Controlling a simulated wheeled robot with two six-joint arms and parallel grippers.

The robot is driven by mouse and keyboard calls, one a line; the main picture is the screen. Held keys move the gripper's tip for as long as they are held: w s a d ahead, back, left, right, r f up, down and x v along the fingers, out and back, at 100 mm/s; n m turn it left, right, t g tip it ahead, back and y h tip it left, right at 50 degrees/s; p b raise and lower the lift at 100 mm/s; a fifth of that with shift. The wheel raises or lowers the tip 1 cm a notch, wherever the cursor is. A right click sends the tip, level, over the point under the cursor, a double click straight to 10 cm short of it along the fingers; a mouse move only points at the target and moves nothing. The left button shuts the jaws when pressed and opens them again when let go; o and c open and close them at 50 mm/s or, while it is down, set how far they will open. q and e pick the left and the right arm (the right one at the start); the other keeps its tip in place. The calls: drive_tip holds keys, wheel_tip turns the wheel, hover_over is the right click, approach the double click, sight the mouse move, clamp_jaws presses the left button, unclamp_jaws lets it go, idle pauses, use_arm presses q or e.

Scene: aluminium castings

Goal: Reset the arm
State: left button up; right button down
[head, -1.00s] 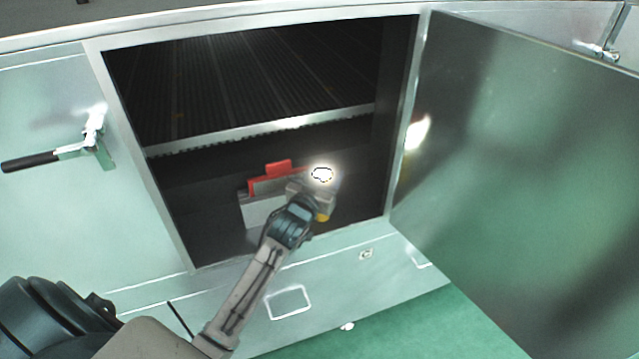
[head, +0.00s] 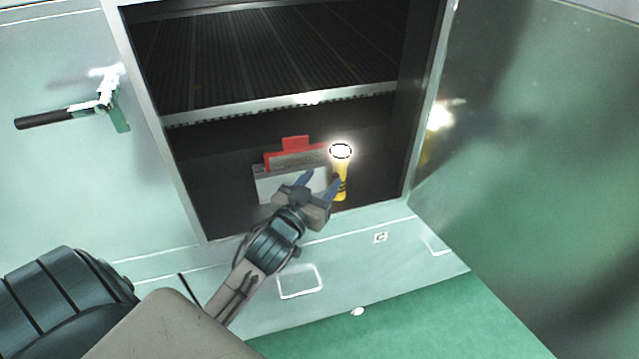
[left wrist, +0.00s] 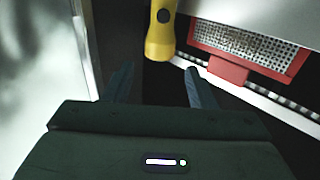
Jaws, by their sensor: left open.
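My left gripper (head: 320,186) is open and empty at the lower part of the cabinet opening, in front of a yellow flashlight. Its two blue-grey fingers stand apart in the left wrist view (left wrist: 156,84). The yellow flashlight (head: 341,182) stands upright inside the cabinet with its lit end up. It also shows in the left wrist view (left wrist: 160,38), beyond the fingers and apart from them. My right gripper is in neither view.
A red-framed item with a grey panel (head: 292,160) sits beside the flashlight, behind a pale box (head: 275,186). A ribbed shelf (head: 270,60) lies above. The cabinet door (head: 530,130) stands open at right. A black-handled latch (head: 60,117) is at left.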

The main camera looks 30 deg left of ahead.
use_arm(q)
drive_tip(key=s+d+f+m+g, duration=0.1)
drive_tip(key=s+d+f+g, duration=0.1)
drive_tip(key=s+f+g, duration=0.8)
drive_tip(key=s+d+f+m+g, duration=0.1)
drive_tip(key=s+f+g, duration=0.3)
drive_tip(key=s+f, duration=0.75)
drive_tip(key=s+a+f+g, duration=0.1)
drive_tip(key=s+f, duration=0.1)
drive_tip(key=f, duration=1.2)
drive_tip(key=s+a+f+g, duration=0.1)
drive_tip(key=s+a+f, duration=0.15)
drive_tip(key=f, duration=1.15)
drive_tip(key=s+f, duration=1.6)
drive_tip(key=f, duration=0.1)
drive_tip(key=shift+s+f+n+g+h, duration=0.15)
drive_tip(key=shift+f+n+g+h, duration=0.15)
drive_tip(key=shift+f+g+h, duration=0.1)
